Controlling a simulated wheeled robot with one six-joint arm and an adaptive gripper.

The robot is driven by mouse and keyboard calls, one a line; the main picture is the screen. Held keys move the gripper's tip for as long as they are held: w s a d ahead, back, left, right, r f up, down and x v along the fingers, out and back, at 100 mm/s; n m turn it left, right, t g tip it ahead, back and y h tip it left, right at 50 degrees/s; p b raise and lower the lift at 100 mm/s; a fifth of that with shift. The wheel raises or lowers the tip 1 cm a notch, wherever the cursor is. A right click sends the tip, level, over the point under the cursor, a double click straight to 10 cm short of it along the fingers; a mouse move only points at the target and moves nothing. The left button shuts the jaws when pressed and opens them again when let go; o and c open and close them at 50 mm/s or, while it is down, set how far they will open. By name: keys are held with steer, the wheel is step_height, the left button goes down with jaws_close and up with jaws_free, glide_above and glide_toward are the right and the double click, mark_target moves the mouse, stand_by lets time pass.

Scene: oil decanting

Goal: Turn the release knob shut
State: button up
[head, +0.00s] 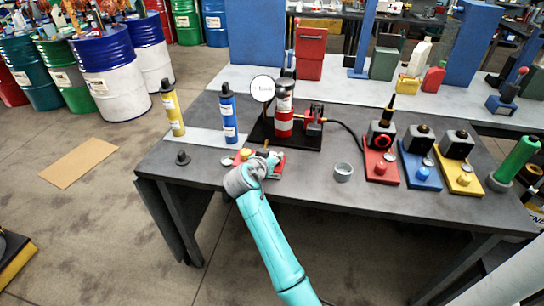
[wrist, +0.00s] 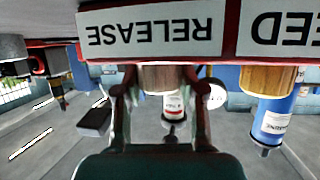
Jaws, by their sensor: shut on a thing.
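The release knob (wrist: 160,78) is a brass-coloured cylinder under the white label reading RELEASE (wrist: 150,30), which appears upside down in the wrist view. My gripper (wrist: 160,92) is shut on this knob, with one finger on each side of it. In the head view my gripper (head: 268,155) is at the red unit (head: 277,170) near the table's front edge, and it hides most of that unit. A second brass knob (wrist: 266,80) stands at the right in the wrist view, under a partly cut-off label.
A black stand holds a red and white cylinder (head: 284,105) and a round gauge (head: 262,88) behind the unit. A blue bottle (head: 228,115) and a yellow bottle (head: 172,108) stand left.

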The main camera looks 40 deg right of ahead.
steer(key=n+t+y, duration=0.3)
steer(key=n+t, duration=0.1)
steer(key=n, duration=0.1)
steer(key=shift+s+d+y, duration=0.1)
steer(key=shift+y, duration=0.3)
steer(key=n+t+y, duration=0.2)
steer(key=n+y, duration=0.2)
steer(key=shift+t, duration=0.3)
steer(key=n+y, duration=0.5)
steer(key=y, duration=0.1)
steer(key=shift+n+g+y, duration=0.5)
steer(key=shift+n+y, duration=1.3)
steer(key=shift+y, duration=0.2)
steer(key=shift+a, duration=0.2)
steer(key=o, duration=1.2)
steer(key=shift+c, duration=0.2)
